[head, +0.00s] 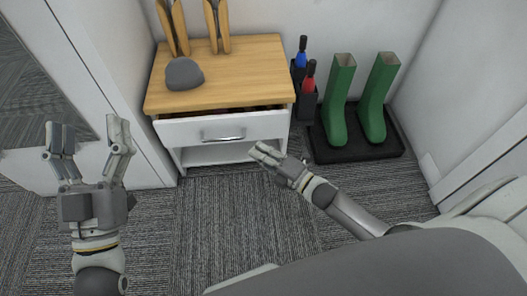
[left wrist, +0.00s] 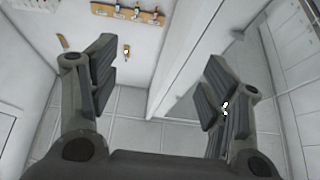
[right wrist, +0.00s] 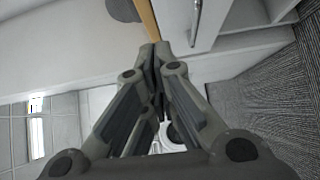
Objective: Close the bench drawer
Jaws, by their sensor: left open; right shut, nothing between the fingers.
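The bench (head: 262,60) has a light wood top and a white body. Its white drawer (head: 180,131) stands partly open, with a dark gap showing between its front and the top. The drawer has a silver bar handle (head: 223,136), and the handle also shows near the top of the right wrist view (right wrist: 196,22). My right gripper (head: 257,150) is shut and empty, just right of the handle and close to the drawer's lower right part; I cannot tell whether it touches. My left gripper (head: 88,130) is open and empty, left of the bench and apart from it.
A grey rounded object (head: 184,74) and wooden-sided items (head: 218,28) stand on the bench. Bottles in dark holders (head: 307,90) and green boots (head: 338,105) on a black tray (head: 352,153) stand to the right. Carpet (head: 225,220) in front is clear.

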